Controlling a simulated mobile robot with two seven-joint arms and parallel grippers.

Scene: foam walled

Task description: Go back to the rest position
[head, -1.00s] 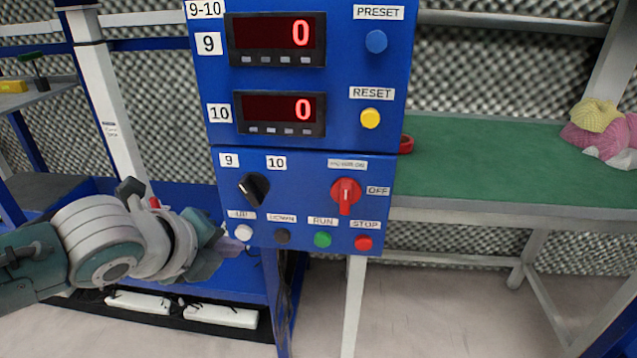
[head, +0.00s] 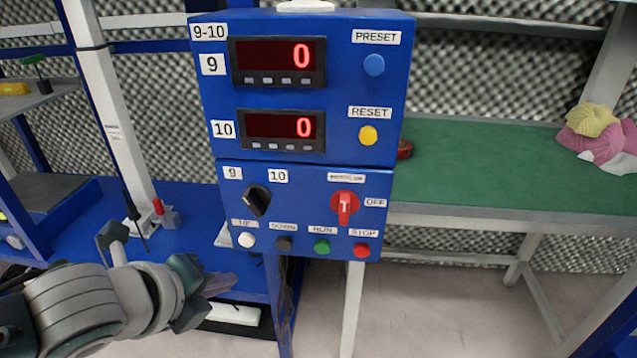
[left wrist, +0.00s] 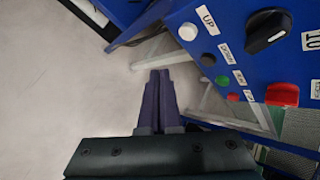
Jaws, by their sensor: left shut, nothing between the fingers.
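My left gripper (head: 222,284) is at the lower left of the head view, below and left of the blue control box (head: 208,165). Its fingers are shut with nothing between them and touch nothing that I can see. In the left wrist view its two dark fingers (left wrist: 158,88) lie together over the pale floor, with the box's buttons to their right. The box has a white UP button (head: 246,240), a black selector knob (head: 256,199) and a red switch (head: 344,207). Both displays read 0. My right gripper is not in view.
A green-topped bench (head: 480,165) stands at the right with yellow and pink yarn-like bundles (head: 600,135) on it. A blue shelf (head: 190,205) with small tools is behind my left arm. Floor (head: 420,310) is open below the box.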

